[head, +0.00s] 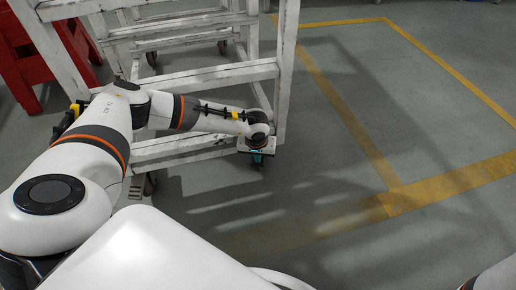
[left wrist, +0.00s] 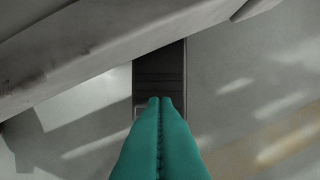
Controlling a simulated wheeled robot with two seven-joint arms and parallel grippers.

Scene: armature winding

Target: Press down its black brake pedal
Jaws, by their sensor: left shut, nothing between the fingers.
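The black brake pedal (left wrist: 160,72) shows in the left wrist view as a dark ribbed plate under a white beam. My left gripper (left wrist: 160,101) has its teal fingers shut together and empty, with the tips overlapping the pedal's near part in that view. I cannot tell whether they touch it. In the head view my left gripper (head: 257,158) points down beside the cart's near right corner and hides the pedal there. The white worn cart (head: 220,76) stands upright on casters. My right gripper is not in view.
A caster (head: 149,184) shows at the cart's near left corner. The grey floor to the right is clear, with yellow lines (head: 395,200) on it. Cart beams run close beside my left forearm.

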